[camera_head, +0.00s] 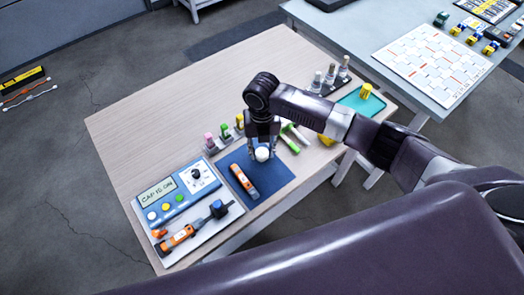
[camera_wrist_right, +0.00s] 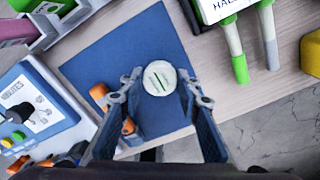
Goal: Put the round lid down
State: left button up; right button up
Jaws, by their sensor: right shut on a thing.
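The round lid (camera_wrist_right: 159,78) is white with dark green marks on top, and my right gripper (camera_wrist_right: 158,88) is shut on it. In the head view the lid (camera_head: 262,154) shows as a white disc between the fingers of my right gripper (camera_head: 262,147). It is over the blue mat (camera_head: 275,185); I cannot tell whether it touches the mat. An orange and grey sensor (camera_head: 243,181) lies on the mat to the left of the lid, partly hidden by a finger in the wrist view. My left gripper is not in view.
A blue meter reading "CAP IS ON" (camera_head: 175,193) stands left of the mat, with an orange tool (camera_head: 184,236) in front. Green-ended probes (camera_head: 290,140) and a teal tray (camera_head: 362,104) are to the right. The table's back left is clear.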

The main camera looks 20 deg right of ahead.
aim_at(262, 153)
jog(key=shift+f, duration=0.6)
jog(key=shift+f, duration=0.2)
jog(key=o, duration=0.9)
jog(key=shift+c, duration=0.2)
notch_tip(262, 153, up, 12)
jog(key=b, duration=0.1)
jog(key=shift+r, duration=0.25)
jog(key=shift+f, duration=0.1)
